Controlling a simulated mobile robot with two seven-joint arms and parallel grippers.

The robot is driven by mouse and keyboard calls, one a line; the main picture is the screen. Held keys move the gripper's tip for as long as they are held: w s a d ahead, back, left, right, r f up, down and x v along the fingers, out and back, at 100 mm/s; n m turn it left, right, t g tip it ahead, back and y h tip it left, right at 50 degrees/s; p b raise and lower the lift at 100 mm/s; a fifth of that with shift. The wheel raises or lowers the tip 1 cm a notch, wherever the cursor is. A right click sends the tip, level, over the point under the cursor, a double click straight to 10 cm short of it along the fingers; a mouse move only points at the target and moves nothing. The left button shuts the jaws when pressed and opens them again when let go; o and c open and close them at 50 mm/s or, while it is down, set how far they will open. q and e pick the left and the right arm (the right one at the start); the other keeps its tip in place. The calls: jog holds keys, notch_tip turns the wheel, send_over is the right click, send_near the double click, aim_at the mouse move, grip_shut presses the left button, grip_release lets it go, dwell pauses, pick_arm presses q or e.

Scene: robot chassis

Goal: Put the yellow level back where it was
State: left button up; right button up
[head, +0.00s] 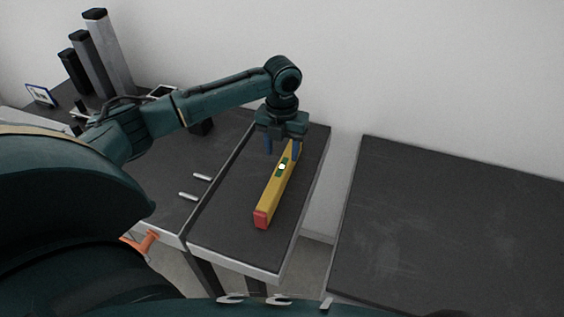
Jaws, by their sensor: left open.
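The yellow level (270,197) lies on the dark top of the middle table (228,208). It has a red end cap at its near end and a green and white vial window near its middle. My left gripper (283,150) is over the far part of the level, pointing down. Its blue fingers are open, and the far end of the level is partly hidden behind them. I cannot tell whether the fingers touch the level. My right gripper is not in view.
A separate dark table (450,225) stands at the right, across a gap. Several dark and grey columns (108,55) and a small framed card (41,96) stand at the back left. An orange handle (147,241) shows by the near table edge. The middle table is clear left of the level.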

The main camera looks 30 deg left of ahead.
aim_at(282, 168)
pick_arm(q)
jog(key=shift+r, duration=2.4)
jog(key=shift+s+f, duration=0.1)
